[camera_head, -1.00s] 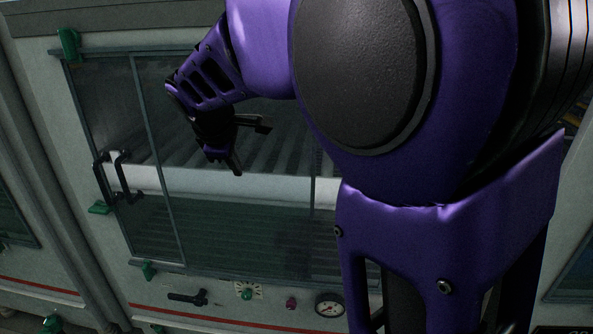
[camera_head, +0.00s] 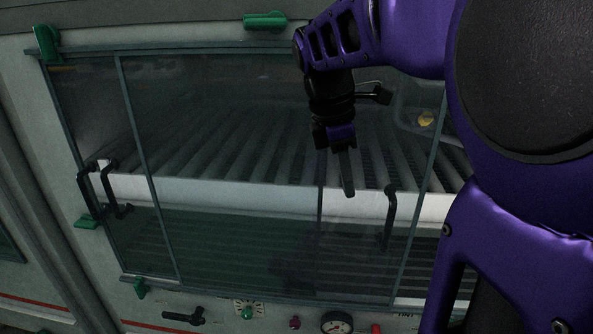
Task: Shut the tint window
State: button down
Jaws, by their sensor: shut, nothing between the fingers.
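The window (camera_head: 235,235) is a wide glazed front with metal-framed panes. A pane edge (camera_head: 418,215) runs down at the right. The white band behind looks brighter to its right, as if unglazed there, but my arm hides most of that side. A black bar handle (camera_head: 390,218) stands just left of this edge. Two more black handles, an outer one (camera_head: 88,192) and an inner one (camera_head: 113,190), are at the far left. My gripper (camera_head: 347,188) is shut and empty, pointing down in front of the glass, left of the right handle and apart from it.
Rollers (camera_head: 215,145) and a white rail (camera_head: 230,190) show behind the glass. Below are a black lever (camera_head: 183,317), a green knob (camera_head: 247,310) and a gauge (camera_head: 337,322). Green clamps, such as the top one (camera_head: 265,21), stick out around the frame. My arm fills the right side.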

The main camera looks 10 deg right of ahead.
aim_at(376, 222)
jog(key=shift+s+d+f+b, duration=0.2)
jog(key=shift+d+f+b, duration=0.3)
jog(key=shift+d+f, duration=0.85)
jog(key=shift+s+d+f+b, duration=0.25)
jog(key=shift+d+f+b, duration=0.4)
jog(key=shift+f, duration=1.15)
jog(key=shift+s+d+f+b, duration=0.2)
jog(key=shift+d+f+b, duration=0.15)
jog(key=shift+d+f, duration=1.05)
jog(key=shift+a+f, duration=0.2)
jog(key=shift+a, duration=0.05)
